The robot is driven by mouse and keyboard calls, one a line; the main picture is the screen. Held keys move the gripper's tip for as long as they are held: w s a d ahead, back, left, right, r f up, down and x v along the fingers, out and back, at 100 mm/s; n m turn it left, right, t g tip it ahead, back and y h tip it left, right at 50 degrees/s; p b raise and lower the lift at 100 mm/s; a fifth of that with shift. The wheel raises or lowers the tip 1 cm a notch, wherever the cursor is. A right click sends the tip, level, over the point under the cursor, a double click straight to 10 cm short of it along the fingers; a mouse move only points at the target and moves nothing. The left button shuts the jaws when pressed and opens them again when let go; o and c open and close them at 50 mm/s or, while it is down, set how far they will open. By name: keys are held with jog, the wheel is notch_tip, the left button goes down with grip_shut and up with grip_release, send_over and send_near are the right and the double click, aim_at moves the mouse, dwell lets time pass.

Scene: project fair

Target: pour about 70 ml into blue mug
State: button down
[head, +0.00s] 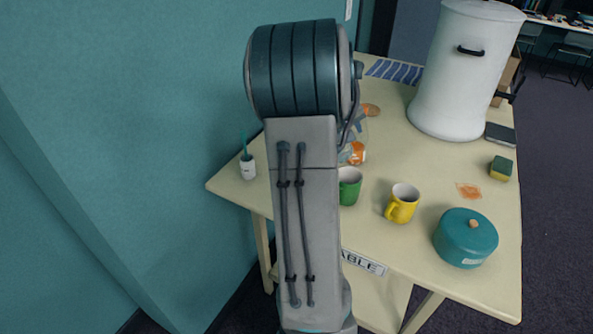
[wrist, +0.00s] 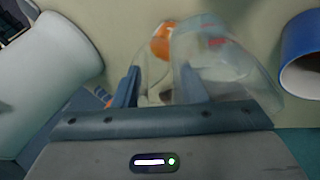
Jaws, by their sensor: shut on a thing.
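My gripper (wrist: 160,86) is shut on a clear see-through vessel (wrist: 232,68), which shows in the wrist view between and beyond the fingers, reaching to the right. Its exact shape and how much liquid is in it are hard to make out. The blue mug (wrist: 301,58) is at the right edge of the wrist view, partly cut off, with its pale inside showing. It stands apart from the vessel, to its right.
A green mug (head: 350,187), a yellow mug (head: 403,204) and a teal lidded pot (head: 466,240) stand near the table's front. A large white urn (head: 465,75) stands behind. A sponge (head: 501,168) lies at the right.

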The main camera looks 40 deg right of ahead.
jog(key=a+h+b, duration=0.1)
jog(key=b, duration=0.2)
jog(key=shift+w+a, duration=0.1)
jog(key=shift+w, duration=0.25)
jog(key=b, duration=0.2)
jog(key=g+h+b, duration=0.1)
jog(key=b, duration=0.1)
jog(key=shift+w+a+f, duration=0.2)
jog(key=shift+a+f, duration=0.05)
jog(key=shift+a, duration=0.1)
jog(key=shift+a+n+h+b, duration=0.25)
jog(key=shift+h+b, duration=0.25)
jog(key=shift+b, duration=0.35)
jog(key=shift+d+r+g+p, duration=0.1)
jog(key=shift+r+g+p, duration=0.2)
jog(key=shift+r+p, duration=0.35)
jog(key=shift+f+b, duration=0.1)
jog(key=shift+b, duration=0.3)
jog(key=shift+w+h+b, duration=0.15)
jog(key=shift+h+b, duration=0.25)
jog(key=shift+b, duration=0.25)
jog(key=shift+a+r, duration=0.2)
jog(key=shift+w+a+r+n+g+h+b, duration=0.3)
jog(key=shift+a+r+h+b, duration=0.3)
jog(key=shift+b, duration=0.8)
jog(key=shift+w+a+r+n+g+h+b, duration=0.3)
jog(key=shift+h+b, duration=0.4)
jog(key=shift+b, duration=0.65)
